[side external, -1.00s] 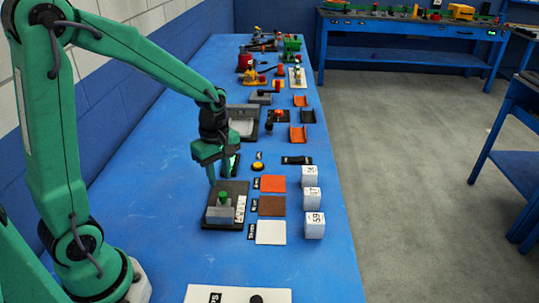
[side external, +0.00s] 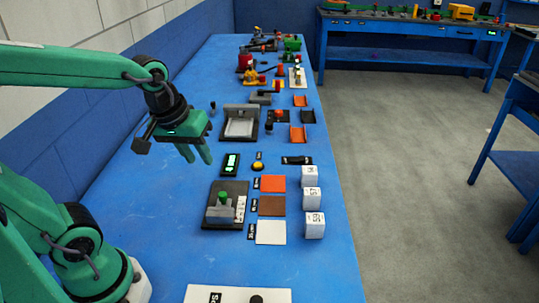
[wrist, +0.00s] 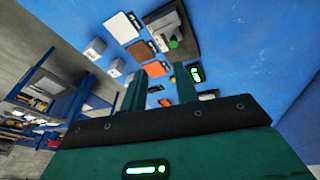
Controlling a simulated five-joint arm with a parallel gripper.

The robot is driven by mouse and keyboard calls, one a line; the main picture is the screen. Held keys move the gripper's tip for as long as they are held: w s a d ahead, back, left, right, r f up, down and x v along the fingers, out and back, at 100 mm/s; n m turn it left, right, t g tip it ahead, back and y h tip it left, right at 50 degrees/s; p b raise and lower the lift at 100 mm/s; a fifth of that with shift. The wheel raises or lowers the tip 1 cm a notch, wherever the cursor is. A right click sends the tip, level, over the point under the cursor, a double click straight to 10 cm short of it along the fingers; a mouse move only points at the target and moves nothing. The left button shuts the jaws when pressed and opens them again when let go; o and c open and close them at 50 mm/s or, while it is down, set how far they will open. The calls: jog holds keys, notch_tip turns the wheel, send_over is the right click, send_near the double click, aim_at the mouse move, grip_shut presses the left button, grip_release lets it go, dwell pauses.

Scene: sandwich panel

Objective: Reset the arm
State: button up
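My green gripper (side external: 197,154) hangs above the blue table (side external: 160,215), left of the small black display with green digits (side external: 231,164). Its two fingers point down and stand slightly apart, with nothing between them. They also show apart in the wrist view (wrist: 145,75). The black panel with a grey block and green knob (side external: 224,196) lies in front of the gripper, clear of it. The wrist view also shows this panel (wrist: 188,40).
Orange (side external: 273,184), brown (side external: 271,206) and white (side external: 270,232) squares lie right of the panel. Three white numbered cubes (side external: 312,198) stand along the right edge. A yellow button (side external: 258,166) and a grey tray (side external: 240,122) sit farther back. Bare table lies at the left.

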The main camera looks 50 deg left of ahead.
jog(key=shift+s+d+r+m+t, duration=0.3)
jog(key=shift+s+r+m, duration=0.15)
jog(key=shift+s+m, duration=0.45)
jog(key=shift+s+d+r+m+t, duration=0.15)
jog(key=shift+s+r+m+t, duration=0.3)
jog(key=shift+m, duration=0.65)
jog(key=shift+s+d+r+m+t, duration=0.2)
jog(key=shift+s+r+m, duration=0.25)
jog(key=shift+s+m, duration=0.55)
